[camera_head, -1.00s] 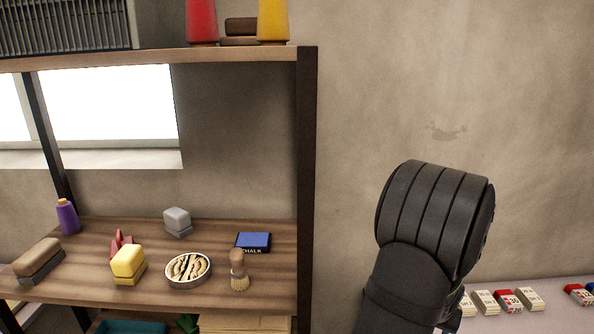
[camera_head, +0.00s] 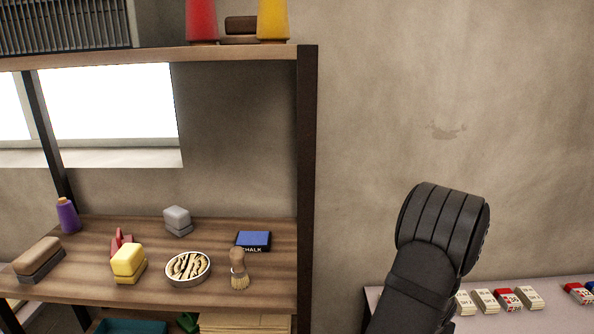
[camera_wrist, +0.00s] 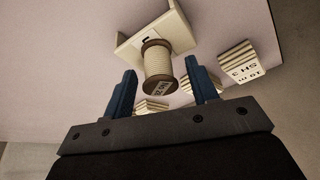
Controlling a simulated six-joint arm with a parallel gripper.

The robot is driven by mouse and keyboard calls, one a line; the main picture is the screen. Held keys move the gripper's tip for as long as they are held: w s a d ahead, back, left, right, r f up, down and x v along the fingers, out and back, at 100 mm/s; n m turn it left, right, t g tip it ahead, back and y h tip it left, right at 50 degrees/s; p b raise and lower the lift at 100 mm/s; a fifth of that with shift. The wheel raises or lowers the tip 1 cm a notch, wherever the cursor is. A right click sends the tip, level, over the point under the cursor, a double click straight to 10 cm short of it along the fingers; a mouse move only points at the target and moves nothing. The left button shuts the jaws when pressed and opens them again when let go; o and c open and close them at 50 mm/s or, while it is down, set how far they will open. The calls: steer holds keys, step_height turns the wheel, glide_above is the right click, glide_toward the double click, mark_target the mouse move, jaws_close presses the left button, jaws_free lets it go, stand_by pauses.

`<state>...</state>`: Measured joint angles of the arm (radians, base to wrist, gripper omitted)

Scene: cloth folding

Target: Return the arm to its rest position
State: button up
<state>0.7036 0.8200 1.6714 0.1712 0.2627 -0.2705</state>
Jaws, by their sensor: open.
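My arm (camera_head: 420,262) rises from the bottom of the head view, dark and ribbed, in front of the wall; its fingers do not show there. In the wrist view my gripper (camera_wrist: 162,92) is open, with its two blue fingers wide apart. A spool (camera_wrist: 158,62) wound with pale thread shows beyond and between the fingers. I see no contact between the fingers and the spool. No cloth shows in these frames.
A wooden shelf (camera_head: 150,284) at left holds a yellow block (camera_head: 128,260), a round tin (camera_head: 187,267) and a brush (camera_head: 239,270). A pale table (camera_head: 560,318) at right carries several small packs (camera_head: 486,300). The wall area above my arm is clear.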

step_height(320, 180, up, 4)
steer(key=shift+w+r, duration=0.1)
steer(key=shift+r, duration=0.15)
steer(key=s+d+r, duration=0.4)
steer(key=s+r, duration=0.3)
steer(key=s, duration=0.4)
steer(key=s+d+f+m+g+h, duration=0.1)
steer(key=s+d+f+m, duration=0.1)
steer(key=s+d, duration=0.65)
steer(key=s+d+f+m, duration=0.2)
steer(key=s+d, duration=0.6)
steer(key=d, duration=0.2)
steer(key=w+d+f, duration=0.1)
steer(key=w+f, duration=0.3)
steer(key=w, duration=0.2)
steer(key=shift+w+f, duration=0.3)
steer(key=shift+d, duration=0.1)
